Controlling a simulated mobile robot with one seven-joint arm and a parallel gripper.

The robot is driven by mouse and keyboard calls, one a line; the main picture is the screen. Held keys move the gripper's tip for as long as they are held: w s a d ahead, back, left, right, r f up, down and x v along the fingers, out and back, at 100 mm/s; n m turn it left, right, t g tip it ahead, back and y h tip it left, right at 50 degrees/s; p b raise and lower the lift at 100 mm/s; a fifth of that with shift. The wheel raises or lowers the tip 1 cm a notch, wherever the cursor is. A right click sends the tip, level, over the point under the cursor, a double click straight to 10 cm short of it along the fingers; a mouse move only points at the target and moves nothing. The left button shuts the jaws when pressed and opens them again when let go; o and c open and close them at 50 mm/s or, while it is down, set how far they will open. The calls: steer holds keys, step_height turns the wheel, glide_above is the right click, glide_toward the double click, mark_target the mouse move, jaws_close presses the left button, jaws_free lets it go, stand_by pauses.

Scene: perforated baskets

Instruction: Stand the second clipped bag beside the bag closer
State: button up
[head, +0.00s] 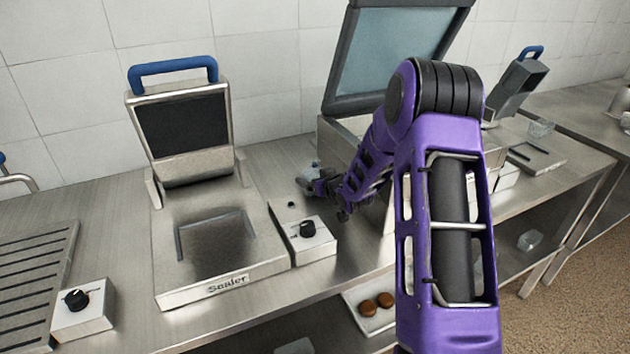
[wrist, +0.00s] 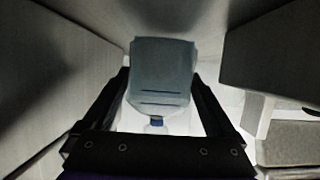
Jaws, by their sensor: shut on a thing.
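My gripper (head: 328,187) reaches low over the steel counter, in the gap between a machine labelled "Sealer" (head: 225,285) and the larger steel machine with a raised lid. My gripper also shows in the wrist view (wrist: 162,85), shut on a translucent bluish bag (wrist: 162,60) with a small blue part at its near end. A small piece of the bag (head: 307,172) shows beside my gripper in the head view. I cannot tell whether the bag touches the counter. A second bag is not clearly visible.
The raised-lid machine (head: 390,50) stands close behind my arm. A control box with a black knob (head: 312,243) stands right of the sealer. Another blue-handled device (head: 520,80) stands farther right. Brown round items (head: 376,303) lie on a lower tray. Grey walls crowd the wrist view.

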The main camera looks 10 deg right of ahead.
steer(key=shift+f, duration=0.35)
steer(key=o, duration=1.3)
steer(key=shift+s+d+r, duration=0.1)
steer(key=shift+s+r, duration=0.05)
steer(key=shift+r, duration=0.1)
steer(key=v, duration=1)
steer(key=shift+s+d+r, duration=0.1)
steer(key=shift+s, duration=0.25)
steer(key=shift+s+r, duration=0.1)
steer(key=shift+s, duration=0.2)
steer(key=shift+s+d+r, duration=0.1)
steer(key=shift+s, duration=0.1)
